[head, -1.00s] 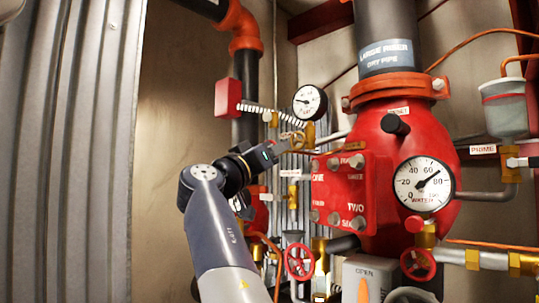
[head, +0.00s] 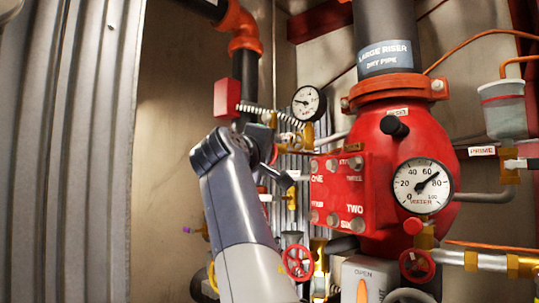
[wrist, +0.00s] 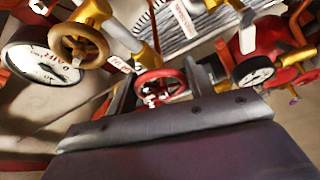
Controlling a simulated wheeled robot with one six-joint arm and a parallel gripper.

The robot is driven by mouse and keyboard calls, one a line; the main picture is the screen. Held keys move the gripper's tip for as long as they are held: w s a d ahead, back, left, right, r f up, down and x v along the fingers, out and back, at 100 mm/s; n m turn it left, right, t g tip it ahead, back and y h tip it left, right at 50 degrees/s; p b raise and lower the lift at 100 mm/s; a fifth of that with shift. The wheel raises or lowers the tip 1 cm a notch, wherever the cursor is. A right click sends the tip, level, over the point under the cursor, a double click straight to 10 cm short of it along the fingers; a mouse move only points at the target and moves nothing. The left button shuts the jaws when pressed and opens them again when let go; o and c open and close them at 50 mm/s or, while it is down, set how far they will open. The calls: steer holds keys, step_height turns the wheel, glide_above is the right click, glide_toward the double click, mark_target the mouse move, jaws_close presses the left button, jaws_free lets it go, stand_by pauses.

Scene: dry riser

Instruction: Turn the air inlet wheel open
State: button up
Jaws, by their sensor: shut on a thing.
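A small red handwheel (wrist: 160,84) sits between the two fingers of my gripper (wrist: 158,78) in the wrist view. The gripper is shut on this wheel. A pale label (wrist: 121,66) lies beside the wheel; its words are too blurred to read, so I cannot confirm that this is the air inlet wheel. A brass-coloured wheel (wrist: 80,38) stands up and left of the gripper, apart from it. In the head view my forearm and wrist hide most of the gripper and the held wheel.
An air gauge (head: 308,103) is above the gripper area. The large red valve body (head: 400,170) with a water gauge (head: 423,185) stands to the right. Another red wheel (head: 297,262) is lower down. Corrugated metal (head: 75,150) lines the left, with clear wall beside my arm.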

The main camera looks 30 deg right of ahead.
steer(key=shift+n+g+y, duration=0.4)
steer(key=shift+n, duration=1.5)
steer(key=o, duration=1)
steer(key=b+v, duration=0.2)
steer(key=v, duration=0.8)
steer(key=shift+s+a+r, duration=0.15)
steer(key=shift+s+a, duration=0.15)
